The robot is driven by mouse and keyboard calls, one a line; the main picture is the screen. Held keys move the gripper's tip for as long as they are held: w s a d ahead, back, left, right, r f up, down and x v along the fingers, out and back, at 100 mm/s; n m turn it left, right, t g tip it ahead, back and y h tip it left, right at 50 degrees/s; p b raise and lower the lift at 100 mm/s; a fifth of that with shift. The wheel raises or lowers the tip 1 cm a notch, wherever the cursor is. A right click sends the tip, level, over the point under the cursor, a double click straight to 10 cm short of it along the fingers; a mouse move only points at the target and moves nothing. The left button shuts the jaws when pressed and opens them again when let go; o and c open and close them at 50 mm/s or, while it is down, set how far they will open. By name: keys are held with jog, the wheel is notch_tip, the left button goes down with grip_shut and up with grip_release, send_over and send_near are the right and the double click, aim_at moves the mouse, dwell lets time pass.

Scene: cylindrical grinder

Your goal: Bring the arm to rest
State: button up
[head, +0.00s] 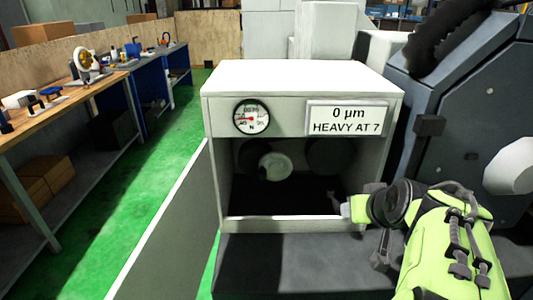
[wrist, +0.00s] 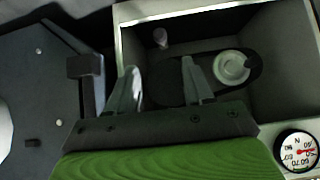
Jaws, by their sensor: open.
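The grinder's grey-white housing (head: 300,78) stands in the middle of the head view with its front opening uncovered. My gripper is at the lower right edge of that opening, at the end of my green arm. In the wrist view my gripper (wrist: 162,80) has its two fingers apart, with nothing seen held between them. A pale round hub (head: 275,166) sits inside the opening on a dark disc. The hub also shows in the wrist view (wrist: 231,67), to the right of the fingers and apart from them. The arm partly hides the housing's lower right corner.
A round dial gauge (head: 251,117) and a sign (head: 346,117) reading "0 µm HEAVY AT 7" are on the housing front. A dark machine body (head: 465,120) stands close on the right. A workbench (head: 90,90) lines the left; green floor (head: 150,180) between is clear.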

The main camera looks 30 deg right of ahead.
jog(key=w+a+r+n+y+p, duration=0.1)
jog(key=a+r+n+y+p, duration=0.3)
jog(key=a, duration=1)
jog(key=s+a+r+n+g+p, duration=0.1)
jog(key=s+a+g+p, duration=0.1)
jog(key=s+a+p, duration=0.3)
jog(key=s+a, duration=0.3)
jog(key=a, duration=0.3)
jog(key=shift+s+r+n, duration=0.2)
jog(key=shift+r+n, duration=0.1)
jog(key=shift+n, duration=0.1)
